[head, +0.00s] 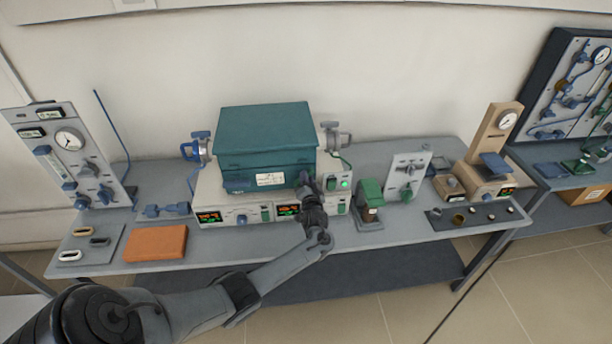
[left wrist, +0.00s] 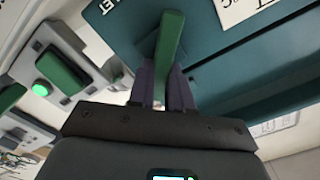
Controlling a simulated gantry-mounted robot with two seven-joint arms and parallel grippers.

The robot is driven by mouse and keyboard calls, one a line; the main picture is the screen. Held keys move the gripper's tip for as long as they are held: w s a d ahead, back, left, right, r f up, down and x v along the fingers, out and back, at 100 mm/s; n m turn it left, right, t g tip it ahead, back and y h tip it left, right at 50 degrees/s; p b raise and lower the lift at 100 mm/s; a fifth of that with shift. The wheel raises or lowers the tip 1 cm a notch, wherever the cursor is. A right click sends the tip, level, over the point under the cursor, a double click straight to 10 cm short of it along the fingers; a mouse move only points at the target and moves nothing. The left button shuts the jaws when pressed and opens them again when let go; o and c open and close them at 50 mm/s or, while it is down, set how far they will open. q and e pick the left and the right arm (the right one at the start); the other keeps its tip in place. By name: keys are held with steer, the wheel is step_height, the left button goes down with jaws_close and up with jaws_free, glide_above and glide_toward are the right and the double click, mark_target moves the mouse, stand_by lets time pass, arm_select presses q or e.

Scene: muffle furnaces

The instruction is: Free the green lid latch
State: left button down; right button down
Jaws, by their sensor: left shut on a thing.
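The teal furnace box (head: 265,140) with its lid stands on a pale control base in the middle of the bench in the head view. My left gripper (head: 306,182) is at the right front corner of this box. In the left wrist view my left gripper (left wrist: 166,85) is shut on a green latch handle (left wrist: 171,35), which sticks out between the two fingers beside the teal wall (left wrist: 215,65). The latch is hidden behind the gripper in the head view. My right gripper is not in view.
The base has lit displays (head: 209,217) and a glowing green button (head: 345,183), which also shows in the left wrist view (left wrist: 41,89). A green-topped device (head: 369,194) stands close right of the gripper. An orange block (head: 155,243) lies at the left front.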

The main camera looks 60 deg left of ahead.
arm_select(q)
steer(key=m, duration=0.3)
steer(key=m+p, duration=0.1)
steer(key=m, duration=0.2)
steer(key=f+m+p, duration=0.1)
steer(key=m, duration=0.2)
steer(key=shift+w+d, duration=0.1)
steer(key=shift+w, duration=0.15)
stand_by(0.4)
steer(key=c, duration=1)
jaws_free()
steer(key=shift+c, duration=0.2)
